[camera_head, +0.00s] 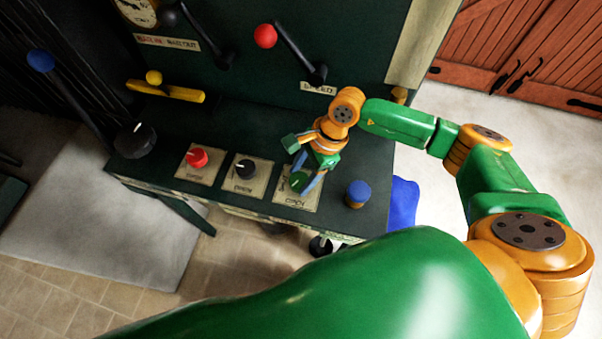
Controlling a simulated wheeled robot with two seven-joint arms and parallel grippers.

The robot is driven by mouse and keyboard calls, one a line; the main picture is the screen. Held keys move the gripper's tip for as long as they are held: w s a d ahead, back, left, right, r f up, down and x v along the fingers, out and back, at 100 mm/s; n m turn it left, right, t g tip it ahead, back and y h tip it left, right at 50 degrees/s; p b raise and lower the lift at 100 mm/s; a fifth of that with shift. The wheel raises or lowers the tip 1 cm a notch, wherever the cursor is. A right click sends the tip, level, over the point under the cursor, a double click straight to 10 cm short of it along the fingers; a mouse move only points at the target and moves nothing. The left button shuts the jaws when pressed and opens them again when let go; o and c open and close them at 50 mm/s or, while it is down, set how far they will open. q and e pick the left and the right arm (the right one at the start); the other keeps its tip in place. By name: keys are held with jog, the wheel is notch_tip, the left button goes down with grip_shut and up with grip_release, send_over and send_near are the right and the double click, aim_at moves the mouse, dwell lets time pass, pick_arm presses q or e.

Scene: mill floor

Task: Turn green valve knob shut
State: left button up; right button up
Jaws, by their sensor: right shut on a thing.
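The green valve knob (298,181) sits on a pale labelled plate (284,197) on the dark green console. It is the rightmost of three knobs in a row. My right gripper (305,182) reaches down onto it from above, with its fingers around the knob, and is shut on it. The fingers partly cover the knob, and its pointer cannot be made out. My left gripper is not in view.
A black knob (245,168) and a red knob (197,158) stand left of the green one. A blue-topped post (357,192) stands close on the right. Levers with red (266,36) and blue (41,60) balls rise behind and left. A yellow handle (165,90) lies at the back.

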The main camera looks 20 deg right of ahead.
aim_at(310, 195)
jog(key=m+t, duration=0.1)
jog(key=m, duration=0.1)
jog(key=m+t, duration=0.1)
jog(key=m, duration=0.2)
jog(key=shift+s+f+m+b, duration=0.1)
jog(key=shift+s+m+b, duration=0.05)
jog(key=shift+m+b, duration=0.2)
jog(key=m+t+h+b, duration=0.1)
jog(key=m, duration=0.2)
jog(key=m+h+b, duration=0.1)
jog(key=m, duration=0.2)
jog(key=shift+s+a+t, duration=0.15)
jog(key=shift+t, duration=0.25)
jog(key=o, duration=1.4)
jog(key=shift+c, duration=0.2)
jog(key=v, duration=0.7)
jog(key=shift+b, duration=0.35)
jog(key=shift+s, duration=0.15)
